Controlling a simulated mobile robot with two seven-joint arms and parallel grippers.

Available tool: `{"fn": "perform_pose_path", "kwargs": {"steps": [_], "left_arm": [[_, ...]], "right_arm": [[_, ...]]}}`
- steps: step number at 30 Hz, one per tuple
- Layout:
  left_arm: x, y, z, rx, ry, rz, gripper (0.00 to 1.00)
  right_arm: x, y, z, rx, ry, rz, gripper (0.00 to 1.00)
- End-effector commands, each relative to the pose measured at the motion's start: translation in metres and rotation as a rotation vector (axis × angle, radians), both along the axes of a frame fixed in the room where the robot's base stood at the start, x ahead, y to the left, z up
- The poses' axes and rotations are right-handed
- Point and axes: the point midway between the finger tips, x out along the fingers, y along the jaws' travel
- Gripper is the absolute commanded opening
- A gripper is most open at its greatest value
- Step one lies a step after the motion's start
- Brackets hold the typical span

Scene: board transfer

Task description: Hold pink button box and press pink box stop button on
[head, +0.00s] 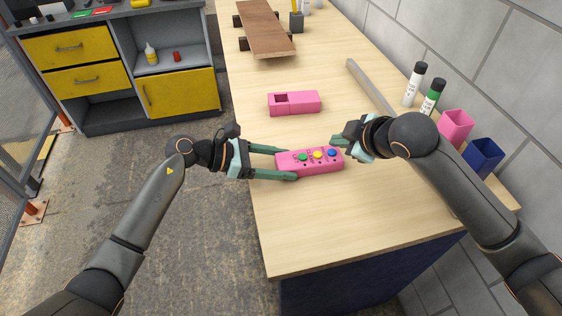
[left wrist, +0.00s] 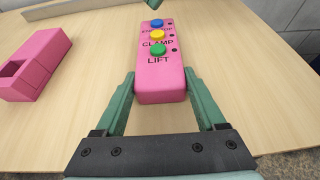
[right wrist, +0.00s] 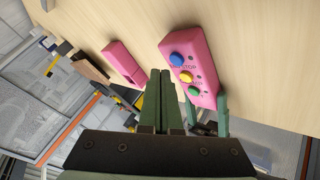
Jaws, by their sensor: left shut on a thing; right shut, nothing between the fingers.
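The pink button box (head: 312,167) lies on the wooden table with green, yellow and blue buttons on top. In the left wrist view the box (left wrist: 165,84) reads LIFT by the green button (left wrist: 158,48) and CLAMP by the yellow button (left wrist: 156,35). The blue button (right wrist: 177,60) has STOP beside it in the right wrist view. My left gripper (head: 291,163) is shut on the box's green-button end, one finger on each side. My right gripper (head: 337,144) is shut and empty, close to the blue-button end; I cannot tell whether it touches.
A pink holder with a square opening (head: 294,102) lies farther back on the table. The table front is clear.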

Motion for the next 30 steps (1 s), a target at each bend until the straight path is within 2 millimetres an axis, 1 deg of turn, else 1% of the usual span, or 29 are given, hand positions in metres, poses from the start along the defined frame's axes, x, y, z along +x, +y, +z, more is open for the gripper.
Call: {"fn": "perform_pose_path", "kwargs": {"steps": [16, 24, 30], "left_arm": [[0.0001, -0.0001, 0.0002, 0.000, 0.000, 0.000, 0.04], [0.0001, -0.0001, 0.0002, 0.000, 0.000, 0.000, 0.04], [0.0001, -0.0001, 0.0002, 0.000, 0.000, 0.000, 0.04]], "right_arm": [[0.0000, 0.0001, -0.0003, 0.000, 0.000, 0.000, 0.00], [0.0000, -0.0001, -0.0082, -0.001, 0.000, -0.001, 0.00], [0.0001, -0.0001, -0.0093, 0.000, 0.000, 0.000, 0.00]]}}
